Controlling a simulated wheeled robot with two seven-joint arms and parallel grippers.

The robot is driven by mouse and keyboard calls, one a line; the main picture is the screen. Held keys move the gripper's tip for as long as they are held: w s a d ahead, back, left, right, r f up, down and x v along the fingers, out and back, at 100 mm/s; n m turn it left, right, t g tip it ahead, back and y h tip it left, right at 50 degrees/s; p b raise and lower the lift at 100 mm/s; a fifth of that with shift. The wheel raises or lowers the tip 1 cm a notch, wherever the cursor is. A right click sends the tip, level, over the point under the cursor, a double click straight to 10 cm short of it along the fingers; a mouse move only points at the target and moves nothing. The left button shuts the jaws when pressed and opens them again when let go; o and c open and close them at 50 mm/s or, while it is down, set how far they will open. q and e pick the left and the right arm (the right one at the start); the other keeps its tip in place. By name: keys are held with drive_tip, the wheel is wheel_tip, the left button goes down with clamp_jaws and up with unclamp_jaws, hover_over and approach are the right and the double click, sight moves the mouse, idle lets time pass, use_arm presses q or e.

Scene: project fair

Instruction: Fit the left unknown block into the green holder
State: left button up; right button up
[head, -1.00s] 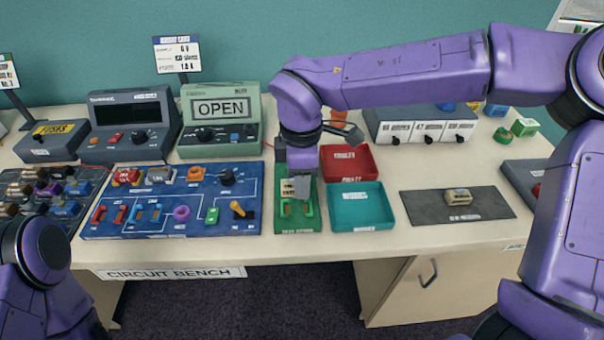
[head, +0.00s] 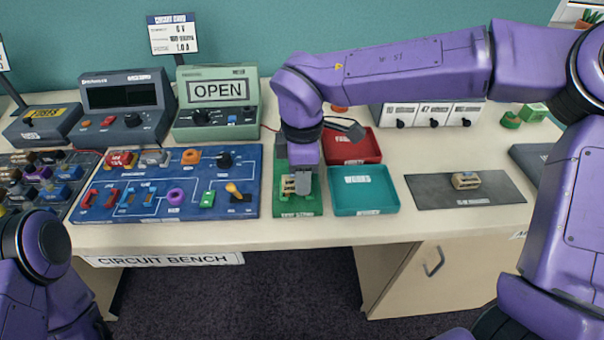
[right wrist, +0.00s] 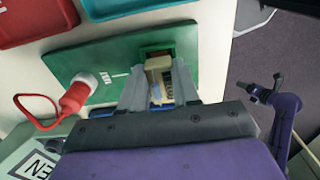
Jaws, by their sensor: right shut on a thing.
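My right gripper (head: 296,184) is shut on a tan block (right wrist: 158,76), which also shows beside its fingers in the head view (head: 288,185). The gripper points down over the green board (head: 310,207) with the green holder (right wrist: 147,50). In the right wrist view the block is at the holder's frame, between the grey fingers. I cannot tell whether it is fully seated. Another tan block (head: 465,180) lies on a dark grey mat (head: 425,192) to the right. My left arm shows at the lower left; its gripper is out of view.
A red tray (head: 371,147) and a teal tray (head: 391,199) stand right of the green board. A blue circuit board (head: 150,207) lies to its left. A red plug with a cable (right wrist: 74,98) stands on the green board. The meter (head: 217,98) reads OPEN.

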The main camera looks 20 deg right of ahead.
drive_tip(key=shift+b, duration=0.45)
idle(1.3)
drive_tip(key=shift+f+b, duration=0.45)
drive_tip(key=shift+b, duration=0.05)
idle(0.4)
drive_tip(key=o, duration=1.6)
drive_tip(key=shift+r, duration=0.1)
drive_tip(key=shift+r+p, duration=2.7)
drive_tip(key=shift+r, duration=1.25)
